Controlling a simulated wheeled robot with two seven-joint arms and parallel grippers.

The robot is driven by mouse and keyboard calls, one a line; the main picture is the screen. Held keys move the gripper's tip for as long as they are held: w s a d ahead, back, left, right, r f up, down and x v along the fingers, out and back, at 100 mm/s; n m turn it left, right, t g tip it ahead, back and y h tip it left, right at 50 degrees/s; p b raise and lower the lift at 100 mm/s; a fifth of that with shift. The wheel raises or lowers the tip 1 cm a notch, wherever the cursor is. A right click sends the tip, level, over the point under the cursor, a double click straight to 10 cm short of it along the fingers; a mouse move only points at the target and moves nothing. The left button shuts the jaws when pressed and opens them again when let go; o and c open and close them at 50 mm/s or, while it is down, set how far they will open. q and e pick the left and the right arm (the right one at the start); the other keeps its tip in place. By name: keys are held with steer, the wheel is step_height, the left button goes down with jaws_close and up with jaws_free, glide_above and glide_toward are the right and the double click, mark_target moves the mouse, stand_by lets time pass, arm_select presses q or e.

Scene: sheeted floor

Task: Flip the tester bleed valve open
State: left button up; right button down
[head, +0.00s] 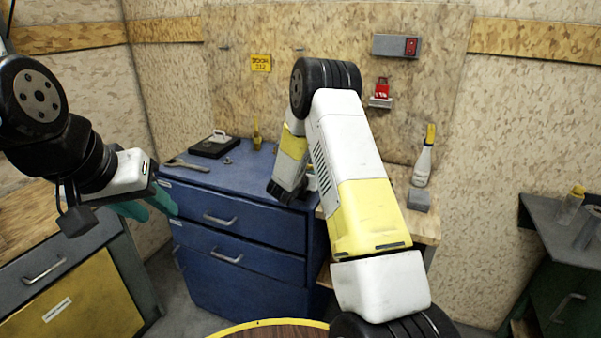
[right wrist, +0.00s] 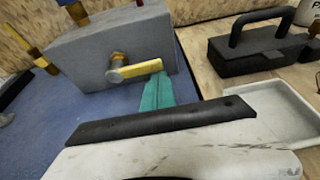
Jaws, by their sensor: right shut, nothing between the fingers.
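The tester is a grey block (right wrist: 105,50) in the right wrist view, standing on the blue cabinet top. A brass fitting on its near face carries a yellow lever (right wrist: 142,69), which looks like the bleed valve handle and points right, roughly level. In the head view my right arm hides the tester and the right fingers. My left gripper (head: 150,203) is open and empty, left of the blue cabinet.
The blue cabinet (head: 235,235) holds a black case (head: 213,146) and a wrench (head: 186,165) at its left. In the right wrist view a black toolbox (right wrist: 260,50) and a pale tray (right wrist: 285,105) lie right of the tester. A wooden bench adjoins the cabinet.

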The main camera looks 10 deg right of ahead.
steer(key=shift+r+n, duration=0.4)
steer(key=shift+r+n+g+h, duration=0.5)
steer(key=shift+r+n+h, duration=0.3)
steer(key=shift+n, duration=0.3)
steer(key=n, duration=0.1)
steer(key=r+n+h, duration=0.1)
steer(key=r+n, duration=0.1)
steer(key=shift+w+a+r+h, duration=0.2)
steer(key=shift+w+a+h, duration=0.05)
steer(key=shift+a+h, duration=0.1)
steer(key=a+r+n+h, duration=0.1)
steer(key=n, duration=0.1)
steer(key=w+a+r+n, duration=0.1)
steer(key=n, duration=0.1)
steer(key=w+a+r+n+h, duration=0.1)
steer(key=n, duration=0.2)
steer(key=shift+h, duration=0.35)
steer(key=shift+w+a+r, duration=0.1)
steer(key=shift+w+a, duration=0.05)
steer(key=shift+a, duration=0.1)
steer(key=shift+a, duration=0.1)
